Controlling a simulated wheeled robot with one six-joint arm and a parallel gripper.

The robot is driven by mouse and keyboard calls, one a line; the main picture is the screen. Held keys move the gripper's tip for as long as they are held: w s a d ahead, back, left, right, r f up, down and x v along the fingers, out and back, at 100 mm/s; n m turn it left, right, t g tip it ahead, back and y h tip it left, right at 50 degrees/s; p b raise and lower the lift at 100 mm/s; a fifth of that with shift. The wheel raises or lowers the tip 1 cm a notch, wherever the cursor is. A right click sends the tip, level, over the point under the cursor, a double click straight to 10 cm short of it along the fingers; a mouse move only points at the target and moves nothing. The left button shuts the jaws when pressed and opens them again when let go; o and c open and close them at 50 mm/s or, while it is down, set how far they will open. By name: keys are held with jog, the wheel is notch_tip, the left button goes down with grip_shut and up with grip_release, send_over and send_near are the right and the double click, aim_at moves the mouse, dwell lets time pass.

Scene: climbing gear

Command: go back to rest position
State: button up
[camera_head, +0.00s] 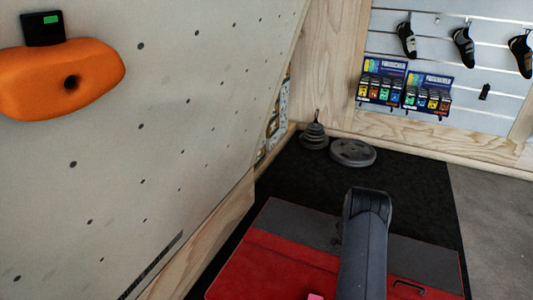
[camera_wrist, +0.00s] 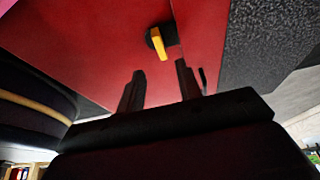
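My gripper (camera_wrist: 159,74) shows in the wrist view with its two dark fingers apart and nothing between them. Beyond the fingertips lies a red and grey crash mat (camera_wrist: 90,45), with a small yellow and black piece (camera_wrist: 160,43) on its red part. I cannot tell the distance from the fingers to it. In the head view my dark grey arm reaches over the mat (camera_head: 285,248) and hides part of it; my gripper itself is not visible there.
An orange climbing hold (camera_head: 60,75) with a black box (camera_head: 43,28) on top is on the grey climbing wall (camera_head: 190,110) at left. Weight plates (camera_head: 352,153) lie on the black floor at the back. Climbing shoes (camera_head: 463,47) and boxed displays (camera_head: 428,93) hang at back right.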

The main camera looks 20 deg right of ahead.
jog(key=b+x, duration=0.3)
jog(key=x, duration=0.5)
jog(key=shift+s+d+f, duration=0.1)
jog(key=shift+f, duration=0.25)
jog(key=shift+r, duration=0.1)
jog(key=shift+n, duration=0.3)
